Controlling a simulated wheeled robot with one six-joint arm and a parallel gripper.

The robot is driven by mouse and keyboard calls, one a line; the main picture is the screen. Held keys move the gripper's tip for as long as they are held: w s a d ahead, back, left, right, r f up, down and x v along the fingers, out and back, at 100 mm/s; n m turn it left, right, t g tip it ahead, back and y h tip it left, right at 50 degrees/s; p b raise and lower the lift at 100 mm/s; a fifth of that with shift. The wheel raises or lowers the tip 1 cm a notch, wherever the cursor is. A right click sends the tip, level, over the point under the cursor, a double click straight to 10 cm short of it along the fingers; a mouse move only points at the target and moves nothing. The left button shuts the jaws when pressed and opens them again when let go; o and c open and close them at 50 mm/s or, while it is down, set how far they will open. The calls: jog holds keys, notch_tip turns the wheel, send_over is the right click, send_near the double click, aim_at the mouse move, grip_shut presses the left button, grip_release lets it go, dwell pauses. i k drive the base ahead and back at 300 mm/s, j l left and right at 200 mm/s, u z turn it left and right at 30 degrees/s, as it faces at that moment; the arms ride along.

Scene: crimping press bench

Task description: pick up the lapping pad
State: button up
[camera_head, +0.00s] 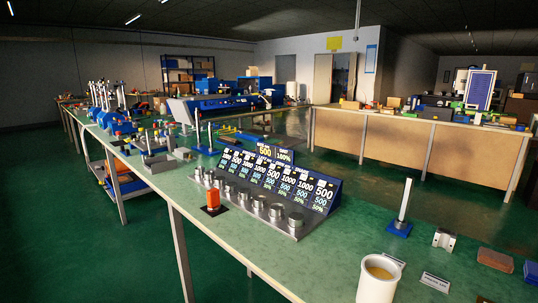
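A flat reddish-brown rectangular pad (496,260) lies on the green bench top (330,262) near the right edge of the picture. It looks like the lapping pad, but I cannot read any label on it. Nothing is seen on top of it. My gripper does not show in this view, so I cannot see its distance to the pad.
A blue block (531,272) sits right of the pad. A metal bracket (443,240), a white post on a blue base (402,210) and a white cup (378,282) stand left of it. A weight rack with price-like display panels (275,180) fills the middle.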

aim_at(213, 194)
jog(key=i+l+u, duration=0.35)
jog(key=i+l, duration=0.75)
jog(key=i, duration=0.1)
